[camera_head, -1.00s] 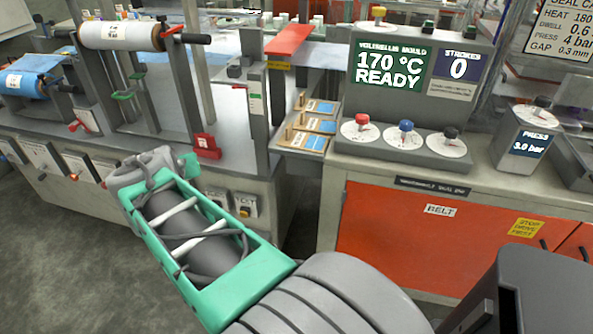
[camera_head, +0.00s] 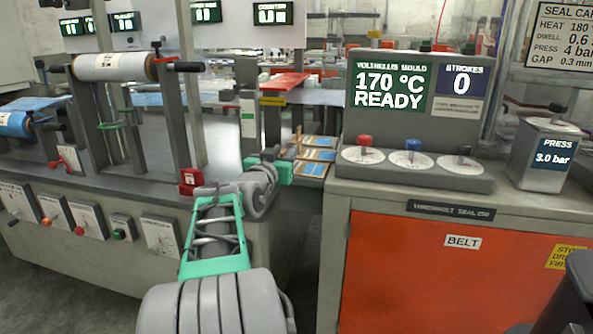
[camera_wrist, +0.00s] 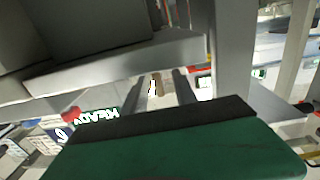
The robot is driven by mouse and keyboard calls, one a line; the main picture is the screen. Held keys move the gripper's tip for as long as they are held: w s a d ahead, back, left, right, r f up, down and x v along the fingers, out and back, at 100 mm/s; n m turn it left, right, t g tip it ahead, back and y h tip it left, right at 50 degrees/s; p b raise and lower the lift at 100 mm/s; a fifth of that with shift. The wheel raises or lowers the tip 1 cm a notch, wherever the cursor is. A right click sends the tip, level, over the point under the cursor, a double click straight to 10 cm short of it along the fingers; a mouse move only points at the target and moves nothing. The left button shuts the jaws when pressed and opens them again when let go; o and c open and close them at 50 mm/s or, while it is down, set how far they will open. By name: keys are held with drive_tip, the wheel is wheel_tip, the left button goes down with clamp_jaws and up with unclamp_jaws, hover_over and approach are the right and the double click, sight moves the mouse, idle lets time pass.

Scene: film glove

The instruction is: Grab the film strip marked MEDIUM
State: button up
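Several small wooden holders (camera_head: 312,155) with blue-and-white labels stand in a row left of the mould control box in the head view. The labels are too small to read, so I cannot tell which one says MEDIUM. I cannot make out a separate film strip on them. My gripper (camera_wrist: 159,88) shows two dark fingers apart in the wrist view, with nothing visibly held between them. A tan peg-like piece (camera_wrist: 159,83) shows beyond the gap. In the head view my wrist is just left of the holders, and the fingertips are not clearly visible.
The grey control box (camera_head: 415,110) with three knobs stands right of the holders, on an orange-fronted cabinet (camera_head: 440,275). A grey upright post (camera_head: 250,125) and a red plate (camera_head: 284,82) stand close by. A film roll (camera_head: 112,67) and red block (camera_head: 191,180) are left.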

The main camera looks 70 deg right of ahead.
drive_tip(key=shift+d, duration=0.1)
drive_tip(key=shift+c, duration=0.4)
clamp_jaws()
